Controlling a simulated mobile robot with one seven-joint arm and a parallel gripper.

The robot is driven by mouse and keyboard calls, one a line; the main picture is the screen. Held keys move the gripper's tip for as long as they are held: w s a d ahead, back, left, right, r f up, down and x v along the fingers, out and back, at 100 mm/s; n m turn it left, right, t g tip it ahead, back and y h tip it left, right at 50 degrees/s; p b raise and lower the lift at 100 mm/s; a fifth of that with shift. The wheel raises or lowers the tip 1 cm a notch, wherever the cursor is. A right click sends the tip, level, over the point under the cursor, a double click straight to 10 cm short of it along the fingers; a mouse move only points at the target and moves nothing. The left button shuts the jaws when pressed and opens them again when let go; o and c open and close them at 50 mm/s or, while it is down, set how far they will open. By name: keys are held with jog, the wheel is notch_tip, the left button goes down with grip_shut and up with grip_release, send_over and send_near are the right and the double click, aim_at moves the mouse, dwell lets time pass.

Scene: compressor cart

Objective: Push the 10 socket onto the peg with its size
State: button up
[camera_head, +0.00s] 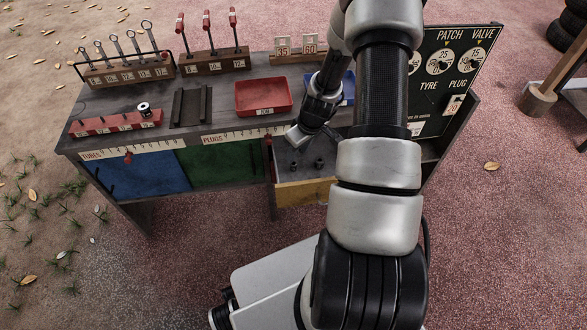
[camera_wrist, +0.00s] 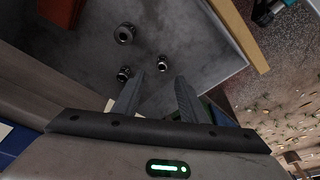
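An open drawer (camera_head: 305,192) with a yellow front holds loose dark metal sockets; two show in the head view, one a left socket (camera_head: 294,167) and one a right socket (camera_head: 319,163). In the wrist view there are three: a larger one (camera_wrist: 124,34), a lower left one (camera_wrist: 124,74) and a small one (camera_wrist: 163,63). I cannot read their sizes. My gripper (camera_wrist: 160,77) is open and points into the drawer, with the small socket showing just beyond the gap between its fingertips.
A red tray (camera_head: 263,97) and a dark slotted block (camera_head: 191,106) are on the bench. A wrench rack (camera_head: 125,74) and a wooden block with red-handled tools (camera_head: 215,62) stand behind. A blue tray (camera_head: 347,88) is partly hidden by my arm. A dark tyre-plug board (camera_head: 447,75) rises at right.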

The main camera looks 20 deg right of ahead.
aim_at(295, 171)
jog(key=b+x, duration=0.1)
jog(key=x, duration=0.2)
jog(key=b+x, duration=0.1)
jog(key=x, duration=0.2)
jog(key=shift+s+a+f, duration=0.1)
jog(key=shift+f, duration=0.3)
jog(key=shift+r, duration=0.1)
grip_shut()
